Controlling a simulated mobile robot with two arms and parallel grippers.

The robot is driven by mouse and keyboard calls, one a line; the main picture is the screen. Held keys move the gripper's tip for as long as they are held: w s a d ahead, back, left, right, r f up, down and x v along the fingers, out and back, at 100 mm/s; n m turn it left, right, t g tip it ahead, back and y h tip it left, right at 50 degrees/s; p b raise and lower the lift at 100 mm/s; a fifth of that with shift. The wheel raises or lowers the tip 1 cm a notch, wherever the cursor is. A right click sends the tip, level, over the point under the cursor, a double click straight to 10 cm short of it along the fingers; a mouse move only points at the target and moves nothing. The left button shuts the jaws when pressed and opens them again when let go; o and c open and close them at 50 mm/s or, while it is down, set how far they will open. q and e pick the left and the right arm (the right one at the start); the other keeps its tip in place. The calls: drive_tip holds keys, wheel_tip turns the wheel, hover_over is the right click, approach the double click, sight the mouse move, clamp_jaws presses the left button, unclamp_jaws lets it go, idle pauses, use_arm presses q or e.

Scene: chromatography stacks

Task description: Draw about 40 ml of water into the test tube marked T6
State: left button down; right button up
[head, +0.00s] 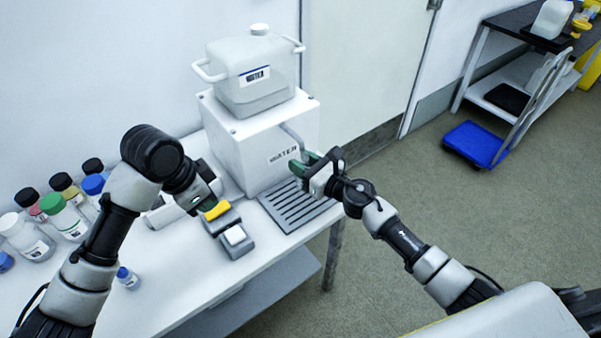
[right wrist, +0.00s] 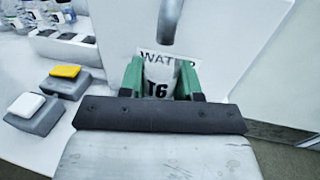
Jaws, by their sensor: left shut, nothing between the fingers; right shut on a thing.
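My right gripper (head: 302,168) is shut on the test tube marked T6 (right wrist: 157,88), its green fingers on either side of the tube. The tube is below the metal spout (right wrist: 171,20) of the white water dispenser (head: 250,145); in the head view it is mostly hidden by the gripper. I cannot see any water level or stream. My left gripper (head: 208,207) is shut and empty, just above and left of the grey block with the yellow button (head: 217,210). I cannot tell whether it touches it. The white-button block (head: 235,235) is beside it.
A water tank (head: 252,85) stands on the dispenser, with a slatted drip tray (head: 300,207) at its foot. Several capped bottles (head: 62,217) crowd the left of the white table, and a small blue-capped vial (head: 128,278) stands nearer. The table's front middle is clear.

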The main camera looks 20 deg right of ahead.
drive_tip(key=shift+s, duration=0.1)
drive_tip(key=s+a+v, duration=0.1)
drive_tip(key=v, duration=0.8)
drive_tip(key=shift+s+b, duration=0.3)
drive_tip(key=shift+b, duration=0.05)
drive_tip(key=shift+a, duration=0.1)
idle(0.4)
